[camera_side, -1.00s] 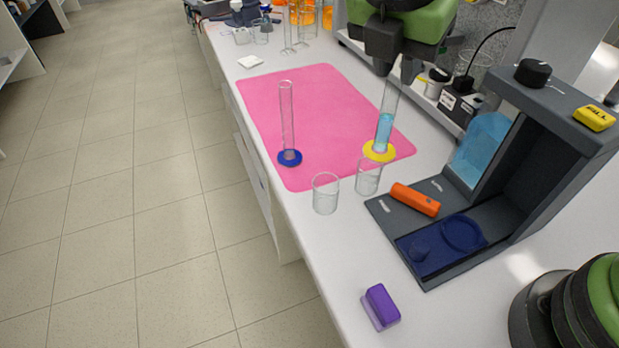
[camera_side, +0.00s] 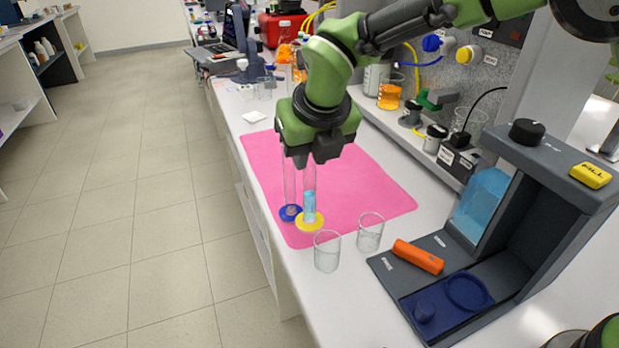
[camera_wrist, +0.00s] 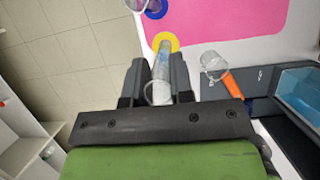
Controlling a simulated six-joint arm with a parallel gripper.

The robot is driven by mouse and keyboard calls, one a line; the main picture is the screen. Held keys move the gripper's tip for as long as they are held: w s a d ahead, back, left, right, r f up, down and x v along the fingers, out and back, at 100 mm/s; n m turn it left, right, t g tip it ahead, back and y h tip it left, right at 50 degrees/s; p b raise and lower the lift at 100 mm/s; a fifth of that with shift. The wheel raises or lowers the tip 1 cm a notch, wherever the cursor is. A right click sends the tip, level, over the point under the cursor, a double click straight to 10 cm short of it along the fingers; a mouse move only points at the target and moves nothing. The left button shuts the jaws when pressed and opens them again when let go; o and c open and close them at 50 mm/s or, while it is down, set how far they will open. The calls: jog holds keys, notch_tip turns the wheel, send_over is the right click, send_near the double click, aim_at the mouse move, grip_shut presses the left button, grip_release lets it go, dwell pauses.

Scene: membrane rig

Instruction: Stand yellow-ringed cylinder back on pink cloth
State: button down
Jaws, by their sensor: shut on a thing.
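The yellow-ringed cylinder (camera_side: 310,207) holds blue liquid and is upright over the near left part of the pink cloth (camera_side: 370,190). My gripper (camera_side: 318,160) is shut on its upper part. Its yellow ring is close to the blue-ringed cylinder (camera_side: 290,190), which stands upright just to its left; I cannot tell whether the yellow base touches the cloth. In the wrist view the yellow-ringed cylinder (camera_wrist: 164,55) runs between my two fingers, with the yellow ring at the far end. The blue-ringed cylinder (camera_wrist: 154,8) shows beyond it at the top edge.
Two glass beakers stand near the cloth's front edge, one (camera_side: 327,251) at the left and one (camera_side: 370,232) at the right. The dark filling stand (camera_side: 500,230) with an orange object (camera_side: 418,257) is at the right. The cloth's right part is clear.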

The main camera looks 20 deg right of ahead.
jog(key=shift+f, duration=1.85)
jog(key=shift+f, duration=0.2)
jog(key=c, duration=1)
grip_release()
jog(key=shift+r, duration=0.1)
jog(key=v, duration=1.2)
jog(key=shift+r, duration=0.15)
